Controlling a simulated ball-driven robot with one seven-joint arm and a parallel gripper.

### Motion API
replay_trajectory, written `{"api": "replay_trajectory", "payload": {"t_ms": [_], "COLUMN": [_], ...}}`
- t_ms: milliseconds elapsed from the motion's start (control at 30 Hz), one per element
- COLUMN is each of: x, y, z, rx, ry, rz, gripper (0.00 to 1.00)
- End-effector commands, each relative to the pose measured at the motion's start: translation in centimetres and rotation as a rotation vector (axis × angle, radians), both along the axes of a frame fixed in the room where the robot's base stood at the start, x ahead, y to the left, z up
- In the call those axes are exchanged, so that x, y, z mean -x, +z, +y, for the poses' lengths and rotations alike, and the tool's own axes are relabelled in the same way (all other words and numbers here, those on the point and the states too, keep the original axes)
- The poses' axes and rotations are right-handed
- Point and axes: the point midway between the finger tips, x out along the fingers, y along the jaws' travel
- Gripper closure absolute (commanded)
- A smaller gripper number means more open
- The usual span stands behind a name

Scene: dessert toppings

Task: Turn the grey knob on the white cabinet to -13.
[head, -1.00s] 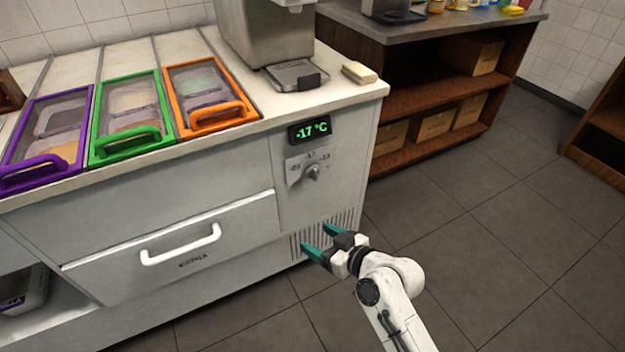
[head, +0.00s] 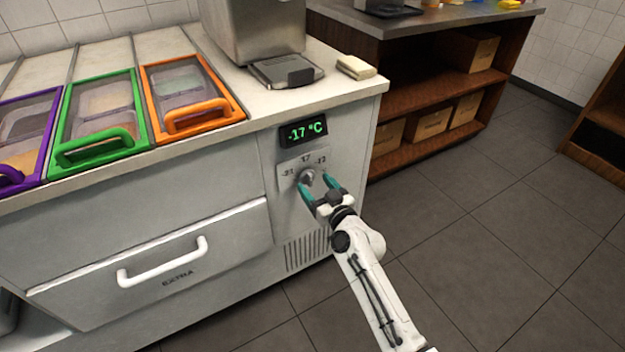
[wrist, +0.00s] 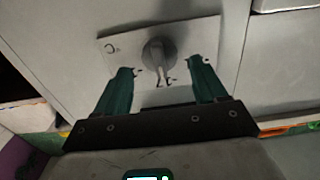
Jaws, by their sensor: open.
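The grey knob (head: 306,176) sits on a light dial plate (head: 290,168) on the front of the white cabinet (head: 150,228). The plate carries marks that look like -21, -17 and -13, with -13 at the right. The display (head: 303,131) above reads -17 °C in green. My gripper (head: 318,184) is open, its teal fingertips at the knob, one at each side in the head view. In the wrist view the knob (wrist: 158,54) lies between and just beyond the fingertips (wrist: 160,68). I cannot tell whether either finger touches it.
A white drawer handle (head: 163,262) sticks out at the lower left of the knob. A vent grille (head: 305,250) is below it. Lidded bins with orange (head: 198,117) and green (head: 95,148) handles are on top. Open floor (head: 480,230) lies to the right.

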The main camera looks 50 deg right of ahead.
Motion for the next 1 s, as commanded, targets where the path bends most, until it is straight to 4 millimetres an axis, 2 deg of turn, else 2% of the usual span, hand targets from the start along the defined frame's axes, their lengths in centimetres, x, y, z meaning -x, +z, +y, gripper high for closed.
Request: {"api": "replay_trajectory", "payload": {"t_ms": [200,533,1000], "x": [-1.9,-2.2,-2.2], "y": [0.0,0.0,0.0], "z": [-0.5,-0.6,-0.6], "rx": [0.000,0.000,0.000], "ry": [0.001,0.001,0.001], "rz": [0.001,0.001,0.001], "gripper": [0.29,0.29,0.73]}}
